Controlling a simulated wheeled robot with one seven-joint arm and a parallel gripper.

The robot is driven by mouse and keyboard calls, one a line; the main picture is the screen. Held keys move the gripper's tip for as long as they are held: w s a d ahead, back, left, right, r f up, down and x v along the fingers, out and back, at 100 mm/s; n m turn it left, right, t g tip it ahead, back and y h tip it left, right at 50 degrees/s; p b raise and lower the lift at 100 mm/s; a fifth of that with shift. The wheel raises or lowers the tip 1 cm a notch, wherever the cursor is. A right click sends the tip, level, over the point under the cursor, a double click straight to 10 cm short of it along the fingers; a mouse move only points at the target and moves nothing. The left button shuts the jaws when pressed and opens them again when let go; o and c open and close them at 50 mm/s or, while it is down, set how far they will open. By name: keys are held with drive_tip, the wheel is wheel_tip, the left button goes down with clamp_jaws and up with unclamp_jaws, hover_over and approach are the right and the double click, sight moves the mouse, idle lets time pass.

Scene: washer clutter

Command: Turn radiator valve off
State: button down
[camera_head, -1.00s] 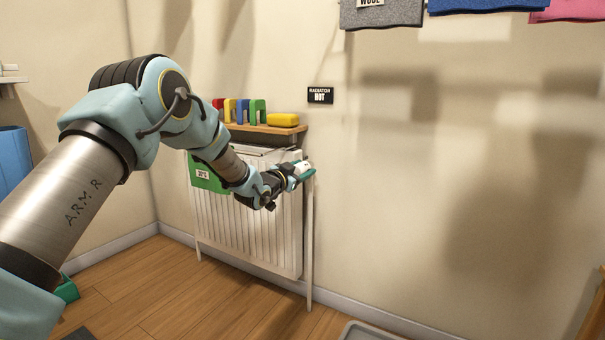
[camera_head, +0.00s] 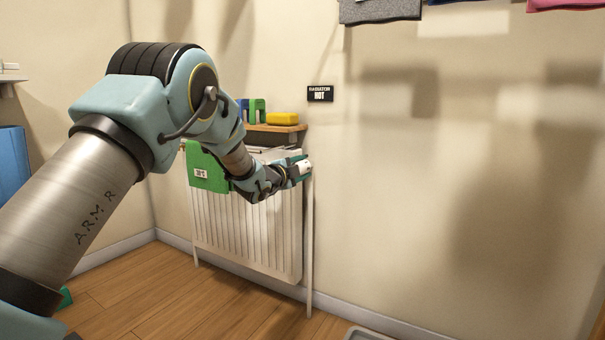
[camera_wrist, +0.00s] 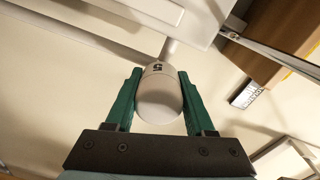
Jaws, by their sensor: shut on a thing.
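The radiator valve (camera_wrist: 160,98) is a pale, rounded knob with a dark mark that looks like a 5, joined to a pale pipe in the wrist view. My gripper (camera_wrist: 159,95) has its two green fingers on either side of the knob and is shut on it. In the head view my gripper (camera_head: 302,168) is at the upper right end of the white radiator (camera_head: 250,232). There the valve (camera_head: 306,167) shows only as a small white part, mostly hidden by the gripper.
A green cloth with a label (camera_head: 206,170) hangs over the radiator's left part. A wooden shelf (camera_head: 275,128) above holds a yellow block (camera_head: 283,118) and other coloured items. A sign reading "RADIATOR HOT" (camera_head: 320,94) is on the wall.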

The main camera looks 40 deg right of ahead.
drive_tip(key=shift+f+m+b, duration=0.2)
drive_tip(key=shift+m+b, duration=0.2)
drive_tip(key=shift+m, duration=0.3)
drive_tip(key=c, duration=0.5)
unclamp_jaws()
drive_tip(key=shift+r, duration=0.1)
drive_tip(key=shift+c, duration=0.2)
drive_tip(key=p+v, duration=0.2)
drive_tip(key=v, duration=0.8)
drive_tip(key=shift+a+p, duration=0.4)
